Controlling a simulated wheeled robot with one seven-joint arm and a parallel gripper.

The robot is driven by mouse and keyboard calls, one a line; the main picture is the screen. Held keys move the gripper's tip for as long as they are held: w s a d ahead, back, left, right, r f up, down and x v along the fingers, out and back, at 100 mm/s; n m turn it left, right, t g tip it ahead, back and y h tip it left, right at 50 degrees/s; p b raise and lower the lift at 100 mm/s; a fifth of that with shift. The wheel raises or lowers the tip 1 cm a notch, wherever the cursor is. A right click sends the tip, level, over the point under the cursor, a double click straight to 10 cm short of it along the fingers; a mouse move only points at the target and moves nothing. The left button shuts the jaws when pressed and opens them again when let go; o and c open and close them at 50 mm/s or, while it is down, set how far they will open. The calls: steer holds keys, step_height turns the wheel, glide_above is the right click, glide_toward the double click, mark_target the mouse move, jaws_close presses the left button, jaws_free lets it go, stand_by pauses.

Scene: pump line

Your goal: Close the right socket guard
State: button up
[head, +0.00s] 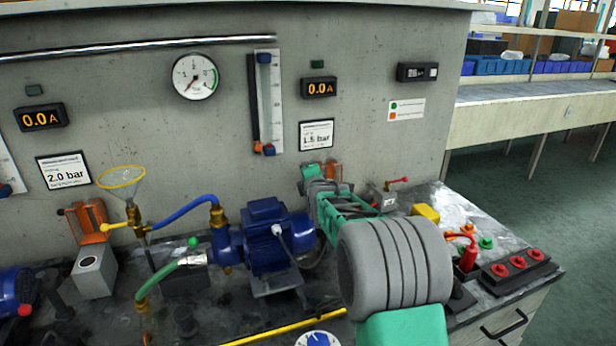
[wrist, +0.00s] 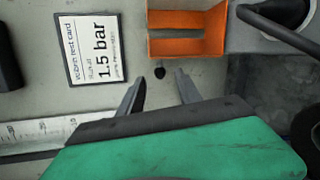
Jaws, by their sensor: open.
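The right socket guard (head: 334,170) is an orange piece standing up at the back wall, partly hidden behind my gripper in the head view. In the wrist view the guard (wrist: 187,20) shows as an orange frame with a slot, at top centre. A small dark knob (wrist: 160,72) lies just below it, between and slightly beyond my fingertips. My gripper (wrist: 158,88) is open and empty, its two dark fingers apart on either side of the knob. In the head view its fingertips are hard to make out. A grey box with a red lever (head: 382,198) stands right of the gripper.
A "1.5 bar" card (head: 316,135) hangs above the guard; it also shows in the wrist view (wrist: 94,48). A dark cable (wrist: 280,28) runs at the wrist view's upper right. A blue pump motor (head: 268,235) stands left of my arm. Another orange guard (head: 90,218) stands far left.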

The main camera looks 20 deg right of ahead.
steer(key=x, duration=0.3)
steer(key=shift+c, duration=0.2)
jaws_close()
stand_by(1.2)
